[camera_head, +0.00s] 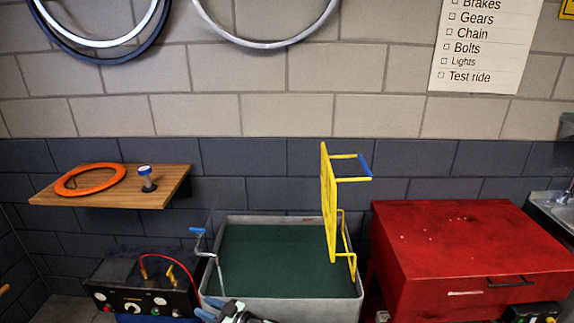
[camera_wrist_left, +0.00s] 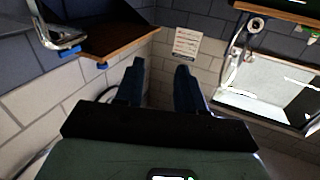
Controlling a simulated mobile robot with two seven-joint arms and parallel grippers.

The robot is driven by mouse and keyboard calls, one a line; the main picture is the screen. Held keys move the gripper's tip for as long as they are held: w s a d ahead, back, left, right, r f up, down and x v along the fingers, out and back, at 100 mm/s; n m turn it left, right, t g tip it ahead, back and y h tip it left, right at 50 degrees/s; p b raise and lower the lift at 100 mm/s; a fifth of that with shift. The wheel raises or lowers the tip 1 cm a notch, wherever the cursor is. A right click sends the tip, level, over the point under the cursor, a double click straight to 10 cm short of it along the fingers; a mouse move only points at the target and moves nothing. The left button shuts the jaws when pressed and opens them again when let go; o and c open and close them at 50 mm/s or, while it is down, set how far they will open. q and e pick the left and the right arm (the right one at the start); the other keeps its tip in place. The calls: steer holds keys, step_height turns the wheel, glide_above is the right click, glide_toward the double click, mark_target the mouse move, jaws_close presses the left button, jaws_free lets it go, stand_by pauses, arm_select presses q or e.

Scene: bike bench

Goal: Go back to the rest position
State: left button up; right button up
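My left gripper (camera_head: 208,313) shows at the bottom edge of the head view, partly cut off, in front of the front rim of a grey bin (camera_head: 290,311) with a dark green inside. In the left wrist view the two dark blue fingers of my left gripper (camera_wrist_left: 160,72) stand apart, with nothing between them. My right gripper is in neither view.
A yellow rack (camera_head: 328,195) stands upright at the bin's right side. A blue-handled crank (camera_head: 198,232) rises at its left. A black power box (camera_head: 140,301) is left, a red cabinet (camera_head: 470,240) right. A wooden shelf (camera_head: 120,198) holds an orange ring (camera_head: 90,191).

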arm_select(q)
step_height(320, 180, down, 9)
steer(key=a+m+t+h, duration=0.3)
steer(key=m+h, duration=0.1)
steer(key=h, duration=0.1)
steer(key=s+d+f+m+g+h, duration=0.2)
steer(key=s+d+f+m+h, duration=0.15)
steer(key=s+f+h, duration=0.75)
steer(key=s+d+f+g+h, duration=0.1)
steer(key=s+d+g, duration=0.1)
steer(key=s, duration=0.7)
steer(key=s+d+f+g+h, duration=0.1)
steer(key=s+d, duration=0.4)
steer(key=s, duration=0.5)
steer(key=s+d+f+m+g+h, duration=0.1)
steer(key=s+d+g+h, duration=0.1)
steer(key=s+g, duration=0.3)
steer(key=s+d, duration=0.1)
steer(key=s, duration=0.3)
steer(key=shift+s+d+f, duration=0.3)
steer(key=shift+s+d, duration=0.1)
